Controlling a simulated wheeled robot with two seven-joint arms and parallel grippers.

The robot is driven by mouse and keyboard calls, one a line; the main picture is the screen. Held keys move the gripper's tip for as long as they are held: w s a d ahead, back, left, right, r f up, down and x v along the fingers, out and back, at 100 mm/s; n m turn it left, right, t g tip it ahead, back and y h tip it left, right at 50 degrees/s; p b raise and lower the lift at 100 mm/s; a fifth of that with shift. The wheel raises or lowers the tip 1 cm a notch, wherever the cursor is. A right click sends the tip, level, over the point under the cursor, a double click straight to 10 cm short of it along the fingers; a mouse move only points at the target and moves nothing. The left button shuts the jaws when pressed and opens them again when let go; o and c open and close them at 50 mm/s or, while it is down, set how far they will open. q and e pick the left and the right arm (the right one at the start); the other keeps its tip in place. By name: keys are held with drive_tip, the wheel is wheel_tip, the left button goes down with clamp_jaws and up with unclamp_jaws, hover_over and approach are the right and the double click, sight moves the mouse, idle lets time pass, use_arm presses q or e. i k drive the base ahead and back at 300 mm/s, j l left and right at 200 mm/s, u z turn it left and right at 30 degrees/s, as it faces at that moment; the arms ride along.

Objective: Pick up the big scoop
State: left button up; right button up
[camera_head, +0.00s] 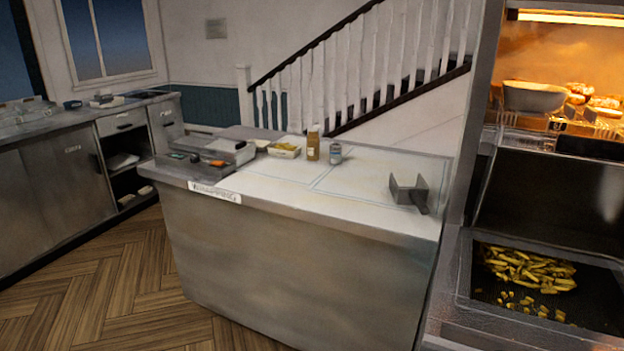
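A grey metal scoop (405,187) with a dark handle sits on the right part of the white-topped counter (370,178), near its right edge. It has a squared, open shape, and its handle points toward the front right. It is the only scoop I can make out. Neither of my grippers shows in the head view, and nothing is touching the scoop.
A sauce bottle (313,143), a small can (336,153) and a food tray (284,150) stand toward the counter's back. The fryer bay (535,283) at right holds fries under a lit warming shelf (535,97). Wooden floor (110,290) is clear at left.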

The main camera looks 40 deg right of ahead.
sight(417, 195)
drive_tip(key=i+u, duration=0.1)
drive_tip(key=i, duration=0.75)
drive_tip(key=i+z, duration=0.25)
drive_tip(key=z, duration=0.15)
drive_tip(key=i+j+z, duration=0.1)
drive_tip(key=i+z, duration=0.35)
drive_tip(key=z, duration=0.3)
drive_tip(key=i+z, duration=0.15)
drive_tip(key=z, duration=0.25)
drive_tip(key=i+z, duration=0.1)
drive_tip(key=z, duration=0.3)
drive_tip(key=i+j+z, duration=0.1)
drive_tip(key=z, duration=0.3)
drive_tip(key=i+j+z, duration=0.15)
drive_tip(key=z, duration=0.2)
drive_tip(key=i+j+z, duration=0.4)
drive_tip(key=k+l, duration=0.05)
drive_tip(key=l, duration=0.05)
